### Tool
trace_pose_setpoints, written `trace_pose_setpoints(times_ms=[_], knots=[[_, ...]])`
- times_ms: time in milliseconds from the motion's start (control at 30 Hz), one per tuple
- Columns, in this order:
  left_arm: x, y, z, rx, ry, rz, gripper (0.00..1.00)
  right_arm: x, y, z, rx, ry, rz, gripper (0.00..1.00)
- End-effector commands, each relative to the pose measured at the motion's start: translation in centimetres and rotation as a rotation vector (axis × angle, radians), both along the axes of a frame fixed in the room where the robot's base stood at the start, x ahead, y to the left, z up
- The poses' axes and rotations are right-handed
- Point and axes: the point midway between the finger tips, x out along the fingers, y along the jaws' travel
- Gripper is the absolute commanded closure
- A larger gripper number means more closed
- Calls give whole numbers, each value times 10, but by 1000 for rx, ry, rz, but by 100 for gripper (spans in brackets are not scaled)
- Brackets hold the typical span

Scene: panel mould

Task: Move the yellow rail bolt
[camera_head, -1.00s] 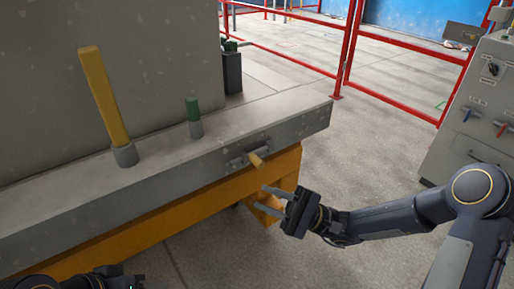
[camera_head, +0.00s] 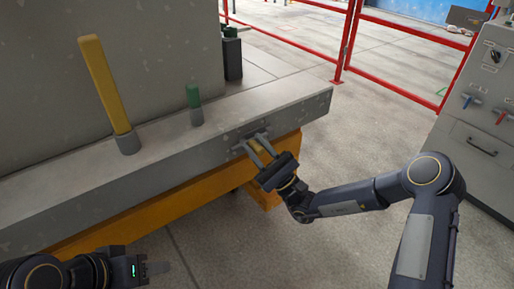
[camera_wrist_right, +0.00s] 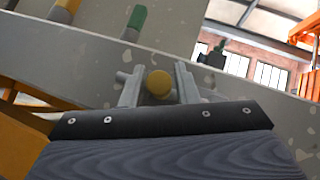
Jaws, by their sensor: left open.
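The yellow rail bolt (camera_head: 259,149) sticks out from the front face of the grey rail, near its right end. In the right wrist view its round yellow end (camera_wrist_right: 159,83) shows between the two fingers. My right gripper (camera_head: 254,141) is open, with one finger on each side of the bolt. In the right wrist view a small gap shows between the bolt and each finger. My left gripper (camera_head: 158,268) is low at the left of the head view, open and away from the bolt.
The grey rail (camera_head: 60,210) rests on an orange beam (camera_head: 150,220). A tall yellow bar (camera_head: 106,85) and a green-topped pin (camera_head: 194,98) stand on the rail. A grey control cabinet (camera_head: 480,130) is at the right. Red railings (camera_head: 400,92) stand behind.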

Motion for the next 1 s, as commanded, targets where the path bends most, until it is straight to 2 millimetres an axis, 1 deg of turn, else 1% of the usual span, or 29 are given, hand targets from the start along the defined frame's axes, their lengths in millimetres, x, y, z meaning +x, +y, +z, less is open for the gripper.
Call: trace_pose_setpoints(times_ms=[233, 433, 467, 667, 733, 900, 1000], knots=[[0, 0, 0, 0, 0, 0, 57, 0, 1, 1, 0, 0, 1, 72], [0, 0, 0, 0, 0, 0, 57, 0, 1, 1, 0, 0, 1, 99], [0, 0, 0, 0, 0, 0, 57, 0, 1, 1, 0, 0, 1, 100], [0, 0, 0, 0, 0, 0, 57, 0, 0, 1, -1, 1, 0, 100], [0, 0, 2, 0, 0, 0, 57, 4, -4, 1, -1, 1, -2, 100], [0, 0, 9, 0, 0, 0, 57, 23, -30, 2, -1, 0, -6, 100], [0, 0, 11, 0, 0, 0, 57, 30, -40, 1, -2, 0, -3, 100]])
